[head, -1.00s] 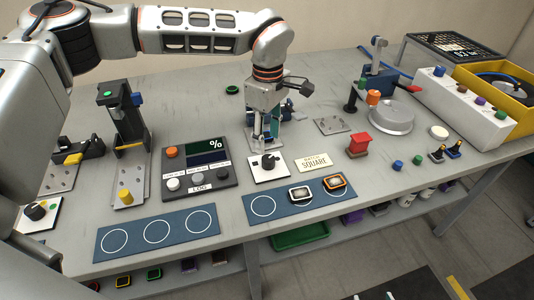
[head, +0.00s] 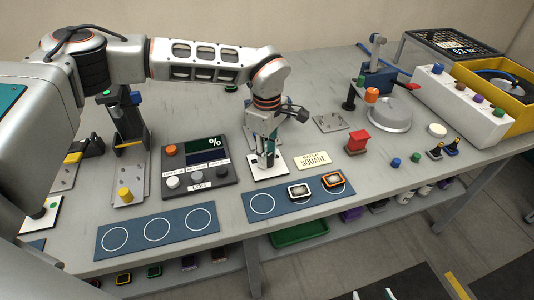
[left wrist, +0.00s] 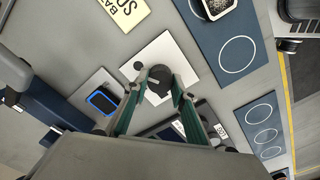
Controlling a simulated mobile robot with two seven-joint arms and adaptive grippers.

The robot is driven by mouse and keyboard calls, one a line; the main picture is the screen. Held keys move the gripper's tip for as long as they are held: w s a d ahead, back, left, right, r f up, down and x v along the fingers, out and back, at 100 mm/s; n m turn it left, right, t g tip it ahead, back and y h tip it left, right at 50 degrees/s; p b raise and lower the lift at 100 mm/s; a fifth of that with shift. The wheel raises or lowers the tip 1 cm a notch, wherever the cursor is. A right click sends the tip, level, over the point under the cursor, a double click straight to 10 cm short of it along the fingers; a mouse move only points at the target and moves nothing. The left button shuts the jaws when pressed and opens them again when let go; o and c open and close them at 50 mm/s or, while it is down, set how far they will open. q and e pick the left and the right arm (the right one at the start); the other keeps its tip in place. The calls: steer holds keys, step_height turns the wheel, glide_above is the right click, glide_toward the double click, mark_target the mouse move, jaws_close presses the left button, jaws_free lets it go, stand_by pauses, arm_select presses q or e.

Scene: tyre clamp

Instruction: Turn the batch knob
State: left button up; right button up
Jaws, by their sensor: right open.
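The batch knob is a round black knob with a pale pointer line (left wrist: 160,80) on a white square plate (head: 267,168). In the head view my left gripper (head: 267,163) is down over the plate and hides most of the knob. In the left wrist view the two green fingers of my left gripper (left wrist: 160,82) stand on either side of the knob, very close to its rim; whether they press on it is unclear. A label reading "BATCH SQUARE" (head: 313,160) lies right of the plate. My right gripper (head: 373,295) shows only as fingertips at the bottom edge, open and apart.
A dark control panel with a percent display (head: 198,170) lies left of the plate. A blue mat (head: 284,203) with two square-framed pieces lies in front. A red block (head: 358,142) and a round grey disc (head: 390,118) stand to the right.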

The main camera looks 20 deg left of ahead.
arm_select(q)
steer(key=shift+n, duration=0.3)
steer(key=n, duration=0.6)
steer(key=shift+b, duration=0.4)
steer(key=n, duration=0.6)
steer(key=shift+n+b, duration=0.3)
steer(key=shift+b, duration=0.05)
steer(key=n, duration=0.5)
steer(key=shift+b, duration=0.3)
steer(key=n, duration=0.5)
steer(key=shift+r+n, duration=0.1)
steer(key=shift+n, duration=0.3)
steer(key=o, duration=1.1)
